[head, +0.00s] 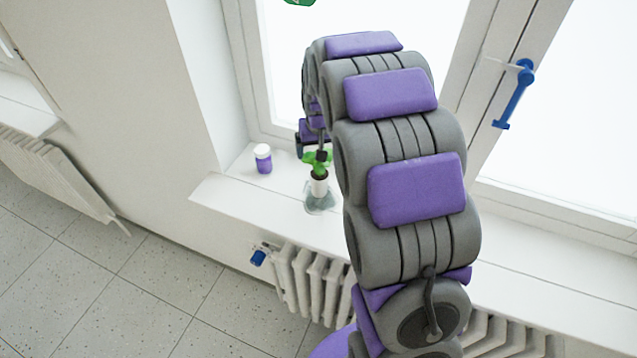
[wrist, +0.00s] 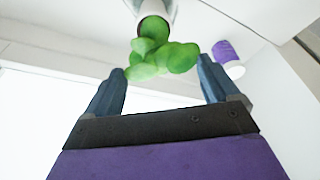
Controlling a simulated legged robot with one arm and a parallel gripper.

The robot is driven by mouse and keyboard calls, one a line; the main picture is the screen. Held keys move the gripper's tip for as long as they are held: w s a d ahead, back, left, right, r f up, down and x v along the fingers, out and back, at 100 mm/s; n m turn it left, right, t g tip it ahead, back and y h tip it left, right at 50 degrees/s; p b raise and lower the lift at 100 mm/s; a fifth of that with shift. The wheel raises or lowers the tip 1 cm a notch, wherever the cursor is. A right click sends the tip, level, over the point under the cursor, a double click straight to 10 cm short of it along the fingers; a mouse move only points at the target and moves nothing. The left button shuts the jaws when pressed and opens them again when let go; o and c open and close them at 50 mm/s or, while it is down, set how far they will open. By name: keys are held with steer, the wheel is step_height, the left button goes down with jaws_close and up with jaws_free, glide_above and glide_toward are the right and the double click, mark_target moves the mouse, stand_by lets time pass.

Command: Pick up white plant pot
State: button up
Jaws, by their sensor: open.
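My arm arches over the sill and my gripper (head: 316,152) hangs right above the plant, partly hidden there. In the wrist view, my gripper (wrist: 163,82) is open, with two dark blue fingers spread apart. The green leaves (wrist: 160,58) show between and beyond the fingertips. The white pot (wrist: 154,10) is at the top edge, partly cut off, beyond the fingertips and not between them.
A purple and white jar (head: 263,158) stands on the sill left of the plant; it also shows in the wrist view (wrist: 227,57). The window frame (head: 262,90) rises behind. A radiator (head: 305,280) is below the sill (head: 240,196). A blue window handle (head: 516,93) is at right.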

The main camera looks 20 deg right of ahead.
mark_target(319, 163)
steer(key=shift+x, duration=1.15)
steer(key=shift+d+f, duration=0.25)
steer(key=shift+f, duration=0.25)
steer(key=b+x, duration=0.1)
steer(key=x, duration=0.3)
steer(key=shift+s+d+f, duration=0.1)
steer(key=shift+s+f, duration=0.05)
steer(key=shift+f, duration=0.05)
steer(key=shift+c, duration=0.3)
jaws_close()
steer(key=shift+r, duration=0.15)
